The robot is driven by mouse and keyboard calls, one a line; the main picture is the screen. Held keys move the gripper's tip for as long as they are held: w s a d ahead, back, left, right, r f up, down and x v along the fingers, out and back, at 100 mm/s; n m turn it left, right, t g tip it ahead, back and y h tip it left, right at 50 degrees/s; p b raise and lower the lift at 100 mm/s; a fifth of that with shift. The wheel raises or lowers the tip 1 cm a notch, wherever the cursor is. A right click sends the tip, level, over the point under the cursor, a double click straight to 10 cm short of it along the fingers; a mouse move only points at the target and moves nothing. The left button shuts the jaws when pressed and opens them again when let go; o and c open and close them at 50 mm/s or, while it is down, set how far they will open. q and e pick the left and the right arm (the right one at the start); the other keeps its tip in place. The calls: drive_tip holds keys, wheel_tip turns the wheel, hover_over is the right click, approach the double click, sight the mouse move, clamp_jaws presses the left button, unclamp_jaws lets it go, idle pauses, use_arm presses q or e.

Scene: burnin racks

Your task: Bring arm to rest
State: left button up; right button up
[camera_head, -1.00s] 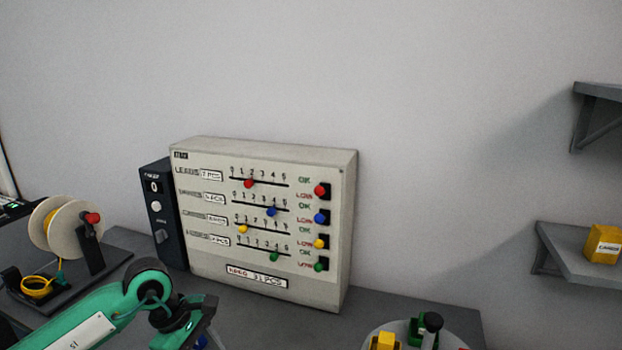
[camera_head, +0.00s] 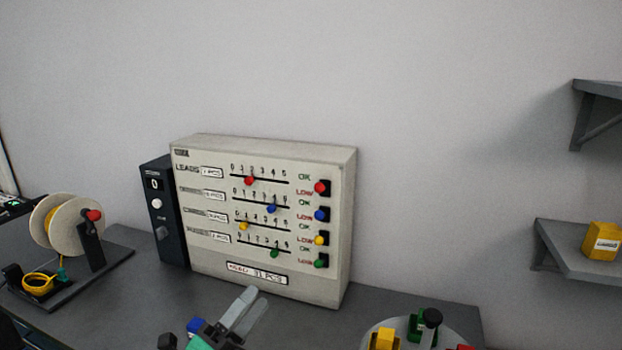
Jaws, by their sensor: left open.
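My left gripper (camera_head: 246,311) shows at the bottom of the head view, in front of the lower edge of the beige slider panel (camera_head: 222,260). Its two grey fingers are apart and nothing is seen between them. Most of the left arm is below the picture edge. The right gripper does not show.
A dark counter box (camera_head: 166,240) stands against the panel's left side. A wire spool stand (camera_head: 75,228) is at the left. A round tray (camera_head: 462,331) with coloured blocks is at the bottom right. A yellow box (camera_head: 601,241) sits on a wall shelf (camera_head: 580,268).

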use_arm(q)
drive_tip(key=s+a+f+n+g+y, duration=0.2)
drive_tip(key=a+f+n+y, duration=0.4)
drive_tip(key=f+n+y, duration=0.3)
drive_tip(key=s+a+f+n+g+y, duration=0.1)
drive_tip(key=a+f+n+y, duration=0.5)
drive_tip(key=f+n, duration=0.3)
drive_tip(key=s+a+f+n+g, duration=0.1)
drive_tip(key=s+f+n+g, duration=0.3)
drive_tip(key=s+f+g, duration=0.45)
drive_tip(key=s+f+n+g, duration=0.3)
drive_tip(key=s+f+n, duration=0.15)
drive_tip(key=s, duration=0.75)
wheel_tip(320, 180, down, 31)
drive_tip(key=g, duration=0.2)
drive_tip(key=s+a+f, duration=0.3)
drive_tip(key=s+f, duration=1.7)
drive_tip(key=shift+a+g, duration=0.15)
drive_tip(key=shift+g, duration=0.3)
